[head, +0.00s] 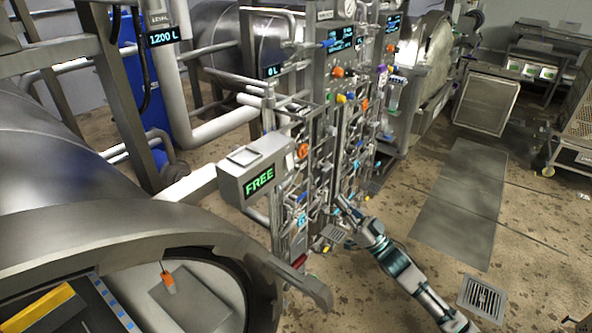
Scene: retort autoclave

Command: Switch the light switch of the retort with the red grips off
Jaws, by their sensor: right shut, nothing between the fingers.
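My right arm comes in from the bottom right. Its gripper (343,202) is shut and empty, close in front of the lower part of the valve and pipe panel (322,150). I cannot tell whether it touches the panel. A small red part (300,261) shows low at the panel's left edge, beside the near retort (180,225). I cannot tell whether it is a red grip. No light switch can be made out for certain; the parts at the gripper are too small. My left gripper is out of view.
A grey box reading FREE (258,180) juts out left of the gripper. The near retort's open mouth fills the lower left. A floor drain (484,298) and clear floor lie right of my arm. A wheeled cart (572,150) stands at the far right.

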